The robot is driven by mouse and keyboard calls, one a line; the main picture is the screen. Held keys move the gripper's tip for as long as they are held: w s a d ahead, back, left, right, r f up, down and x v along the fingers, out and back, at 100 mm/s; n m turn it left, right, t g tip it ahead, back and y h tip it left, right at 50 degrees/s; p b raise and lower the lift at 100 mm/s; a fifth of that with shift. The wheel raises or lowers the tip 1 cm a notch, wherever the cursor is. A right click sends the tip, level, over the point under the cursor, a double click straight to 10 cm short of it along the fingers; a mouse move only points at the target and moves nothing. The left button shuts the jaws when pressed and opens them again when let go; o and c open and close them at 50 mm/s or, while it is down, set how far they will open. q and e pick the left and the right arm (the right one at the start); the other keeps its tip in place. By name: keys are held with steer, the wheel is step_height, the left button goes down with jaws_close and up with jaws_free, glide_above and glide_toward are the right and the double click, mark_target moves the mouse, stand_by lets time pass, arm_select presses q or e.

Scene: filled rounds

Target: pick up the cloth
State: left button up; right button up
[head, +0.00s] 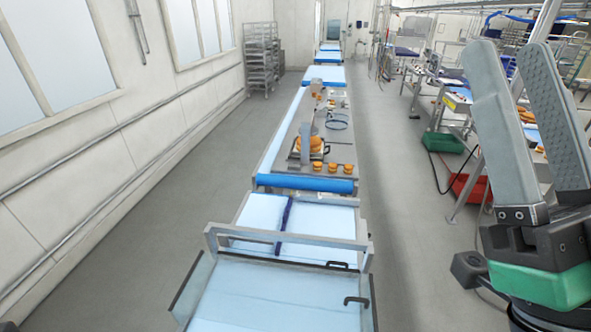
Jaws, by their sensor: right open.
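My right gripper (507,50) is large and close to the camera at the right edge of the head view. Its two grey padded fingers point up and stand apart, with nothing between them. No cloth shows clearly. A narrow dark blue strip (285,214) lies across the pale blue belt in the middle; I cannot tell whether it is a folded cloth. The right gripper is well to the right of this strip and apart from it. My left gripper is not in view.
A long conveyor line (265,275) runs away through the middle, with a metal frame across it and a blue roller (305,184). Orange round items (333,168) sit farther along. Green (443,142) and red (470,187) crates stand at right. The left floor is clear.

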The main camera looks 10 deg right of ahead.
steer(key=o, duration=0.8)
